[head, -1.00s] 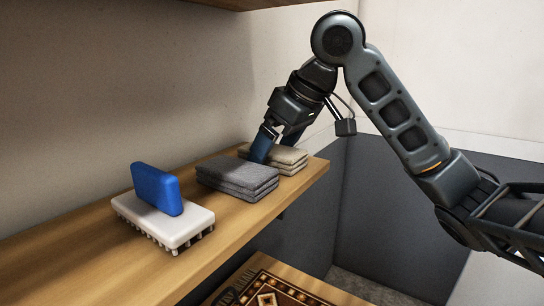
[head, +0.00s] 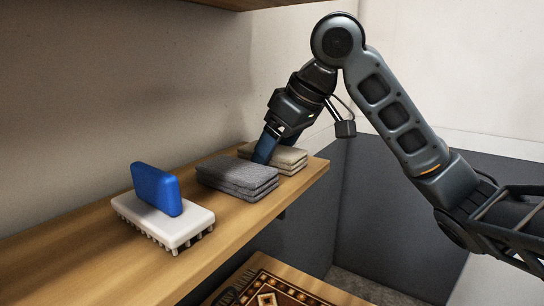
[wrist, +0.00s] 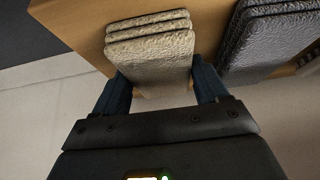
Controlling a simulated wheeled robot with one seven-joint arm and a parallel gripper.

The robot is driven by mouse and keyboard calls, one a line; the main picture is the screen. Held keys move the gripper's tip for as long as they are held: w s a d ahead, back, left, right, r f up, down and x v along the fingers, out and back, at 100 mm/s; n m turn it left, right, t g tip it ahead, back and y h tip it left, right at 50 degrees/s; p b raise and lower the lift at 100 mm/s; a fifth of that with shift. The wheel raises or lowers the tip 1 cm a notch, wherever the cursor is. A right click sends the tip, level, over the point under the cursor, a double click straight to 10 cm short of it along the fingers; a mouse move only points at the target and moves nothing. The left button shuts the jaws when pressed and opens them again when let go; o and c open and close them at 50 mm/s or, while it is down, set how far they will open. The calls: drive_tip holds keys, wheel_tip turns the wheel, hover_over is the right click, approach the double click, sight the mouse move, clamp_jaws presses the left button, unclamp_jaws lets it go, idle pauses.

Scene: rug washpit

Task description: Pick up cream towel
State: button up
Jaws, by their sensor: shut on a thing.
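The cream towel (head: 288,159) is folded in layers and lies on the wooden shelf near its right end. It also shows in the wrist view (wrist: 152,55), between the two blue fingers of my gripper (wrist: 160,88). My gripper (head: 272,147) reaches down from above and is shut on the towel, one finger at each side. In the head view the grey towel and the near finger hide part of the cream towel. The towel still appears to rest on the shelf.
A folded grey towel (head: 238,177) lies close beside the cream one. A white brush (head: 165,221) with a blue handle (head: 157,189) stands farther left on the shelf (head: 90,262). The wall is behind, and another shelf board (head: 225,4) is above. A patterned rug (head: 285,291) lies below.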

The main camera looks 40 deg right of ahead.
drive_tip(key=shift+r, duration=0.15)
drive_tip(key=shift+r, duration=0.8)
drive_tip(key=s+d, duration=0.1)
drive_tip(key=s, duration=0.5)
drive_tip(key=s+d, duration=0.1)
drive_tip(key=s, duration=0.4)
drive_tip(key=s+d+b, duration=0.1)
drive_tip(key=s, duration=0.5)
drive_tip(key=shift+s+d, duration=0.2)
drive_tip(key=shift+s, duration=0.15)
drive_tip(key=o, duration=0.4)
drive_tip(key=shift+c, duration=1.4)
drive_tip(key=shift+s, duration=0.1)
